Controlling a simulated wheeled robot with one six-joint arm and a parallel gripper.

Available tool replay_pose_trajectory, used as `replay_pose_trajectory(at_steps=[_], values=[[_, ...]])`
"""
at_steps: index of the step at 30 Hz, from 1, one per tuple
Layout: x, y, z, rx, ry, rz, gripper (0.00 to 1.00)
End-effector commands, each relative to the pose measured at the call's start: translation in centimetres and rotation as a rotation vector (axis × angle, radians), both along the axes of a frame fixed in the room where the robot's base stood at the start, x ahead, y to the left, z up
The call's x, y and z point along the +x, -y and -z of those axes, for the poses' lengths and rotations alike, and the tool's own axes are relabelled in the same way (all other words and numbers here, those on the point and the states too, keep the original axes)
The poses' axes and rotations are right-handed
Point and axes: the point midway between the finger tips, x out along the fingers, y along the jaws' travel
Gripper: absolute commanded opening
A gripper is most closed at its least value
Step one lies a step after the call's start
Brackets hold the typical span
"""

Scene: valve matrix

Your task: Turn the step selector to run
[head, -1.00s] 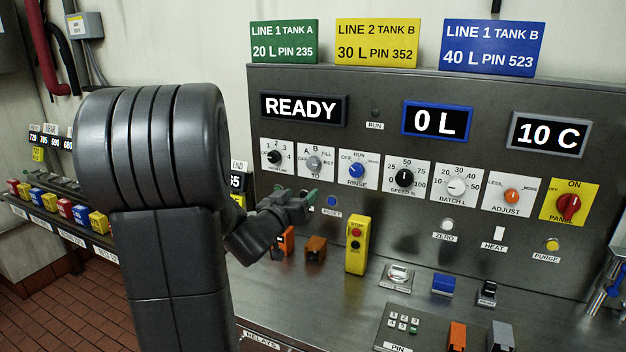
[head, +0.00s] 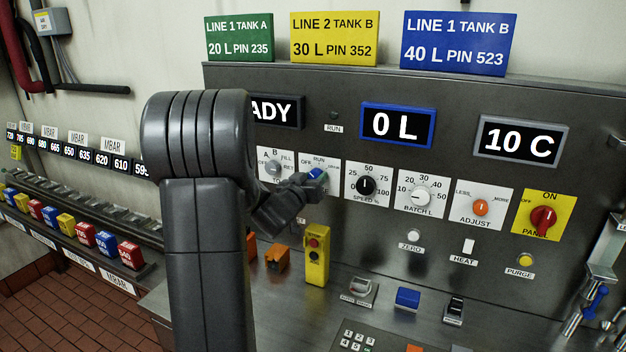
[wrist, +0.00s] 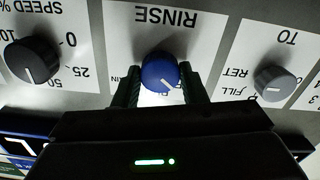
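The blue selector knob (head: 317,173) sits on the white RINSE plate, which reads RUN at its top in the head view. In the wrist view, which is upside down, the blue knob (wrist: 158,76) has a short white pointer toward the lower right, away from straight down. My gripper (wrist: 162,88) is open, with one dark green finger on each side of the knob. Small gaps seem to show between fingers and knob. In the head view my gripper (head: 308,182) is at the knob and covers part of its plate.
The grey TO knob (head: 272,168) and black SPEED knob (head: 365,186) flank the blue one closely. A yellow pendant box (head: 317,255) stands below my gripper. The READY display (head: 274,111) is partly hidden by my arm.

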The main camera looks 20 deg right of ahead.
Motion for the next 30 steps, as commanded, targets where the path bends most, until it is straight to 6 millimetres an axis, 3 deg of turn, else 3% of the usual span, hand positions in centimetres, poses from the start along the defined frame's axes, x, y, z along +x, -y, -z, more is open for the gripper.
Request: replay_pose_trajectory(at_steps=[1,3,16,30], values=[[0.00,-0.01,-0.01,0.000,0.000,0.000,0.28],[0.00,-0.02,-0.01,0.000,0.000,0.000,0.14],[-0.02,-0.01,0.21,0.056,0.065,0.000,0.14],[-0.07,0.01,0.30,0.307,0.361,0.000,0.14]])
